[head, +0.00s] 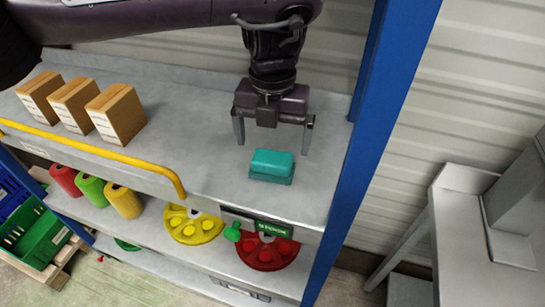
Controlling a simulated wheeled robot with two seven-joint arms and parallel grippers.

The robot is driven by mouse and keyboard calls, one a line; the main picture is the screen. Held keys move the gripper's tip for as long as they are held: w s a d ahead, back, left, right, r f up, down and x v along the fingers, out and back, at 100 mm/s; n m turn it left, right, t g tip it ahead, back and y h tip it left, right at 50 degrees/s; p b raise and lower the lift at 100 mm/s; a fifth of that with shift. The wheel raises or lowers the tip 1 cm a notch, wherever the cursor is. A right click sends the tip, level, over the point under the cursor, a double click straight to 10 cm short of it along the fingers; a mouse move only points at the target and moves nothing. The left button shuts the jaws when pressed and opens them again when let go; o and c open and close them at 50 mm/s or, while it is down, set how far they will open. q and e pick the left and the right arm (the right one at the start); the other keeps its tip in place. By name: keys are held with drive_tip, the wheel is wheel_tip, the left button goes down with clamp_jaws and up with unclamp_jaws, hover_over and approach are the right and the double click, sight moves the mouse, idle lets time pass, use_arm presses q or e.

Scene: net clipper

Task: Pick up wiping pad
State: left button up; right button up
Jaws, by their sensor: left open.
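The wiping pad (272,166) is a teal block lying on the grey top shelf, near its right end. My left gripper (273,142) points down above and just behind the pad in the head view. Its two fingers are spread wide, one to each side of the pad's width, with nothing between them. The fingertips look apart from the pad; their exact height over the shelf is hard to tell. My right gripper is not in view.
Several cardboard boxes (116,114) stand at the shelf's left. A yellow rail (110,154) runs along its front edge. A blue post (372,130) rises right of the pad. Coloured spools (123,201) and reels (193,226) sit below. The shelf between boxes and pad is clear.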

sight(272, 157)
use_arm(q)
drive_tip(key=shift+f, duration=0.45)
drive_tip(key=f, duration=0.1)
drive_tip(key=f+p, duration=0.1)
drive_tip(key=f, duration=0.1)
drive_tip(key=f+p, duration=0.1)
drive_tip(key=shift+w+f, duration=0.2)
drive_tip(key=shift+w, duration=0.2)
drive_tip(key=shift+f, duration=0.2)
drive_tip(key=c, duration=1.1)
drive_tip(key=shift+o, duration=0.2)
drive_tip(key=shift+r, duration=0.55)
wheel_tip(272, 157, up, 9)
drive_tip(key=b, duration=0.1)
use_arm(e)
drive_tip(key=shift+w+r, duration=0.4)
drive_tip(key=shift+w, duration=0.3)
